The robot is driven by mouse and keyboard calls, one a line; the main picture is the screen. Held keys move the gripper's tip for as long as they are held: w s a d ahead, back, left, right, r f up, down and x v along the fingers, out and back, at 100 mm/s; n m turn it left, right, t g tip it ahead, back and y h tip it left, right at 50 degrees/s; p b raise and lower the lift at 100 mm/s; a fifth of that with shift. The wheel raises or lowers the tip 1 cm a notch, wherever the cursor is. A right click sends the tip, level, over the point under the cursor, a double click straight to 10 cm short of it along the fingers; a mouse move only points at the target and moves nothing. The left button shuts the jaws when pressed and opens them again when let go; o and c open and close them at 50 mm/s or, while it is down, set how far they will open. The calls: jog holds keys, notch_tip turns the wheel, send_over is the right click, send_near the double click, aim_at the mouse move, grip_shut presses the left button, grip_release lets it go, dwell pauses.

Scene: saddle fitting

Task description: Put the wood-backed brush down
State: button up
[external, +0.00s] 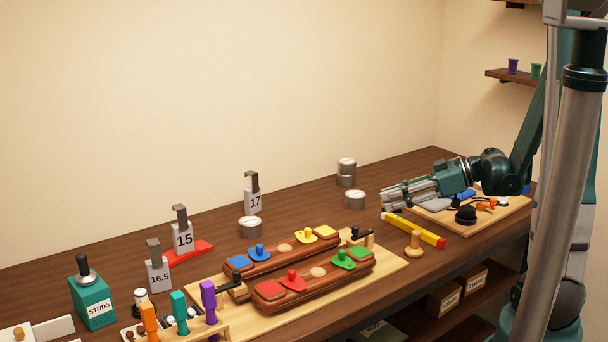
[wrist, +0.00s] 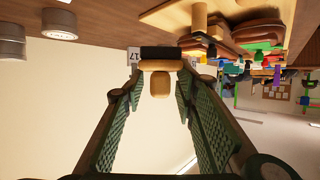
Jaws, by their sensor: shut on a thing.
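My gripper (wrist: 160,82) is shut on the wood-backed brush (wrist: 160,66). In the wrist view the brush sits between the fingertips, with its dark bristle face pointing away from the palm and its round wooden knob towards the palm. In the external view my gripper (external: 388,199) lies nearly level at the right part of the bench, pointing left, above the area behind the yellow and red bar.
A yellow and red bar (external: 413,231) and a small wooden knobbed piece (external: 414,246) lie in front of my gripper. A light board (external: 465,228) with tools is below my arm. Grey tins (external: 355,200) stand to the left. Two brown saddle forms (external: 315,286) lie further left on a board.

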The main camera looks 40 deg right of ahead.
jog(key=shift+f+b, duration=0.9)
jog(key=shift+f, duration=2)
jog(key=shift+f+b, duration=0.7)
jog(key=shift+f, duration=1.35)
jog(key=shift+f, duration=0.1)
jog(key=o, duration=0.9)
jog(key=shift+p+v, duration=1.2)
jog(key=shift+v, duration=4.85)
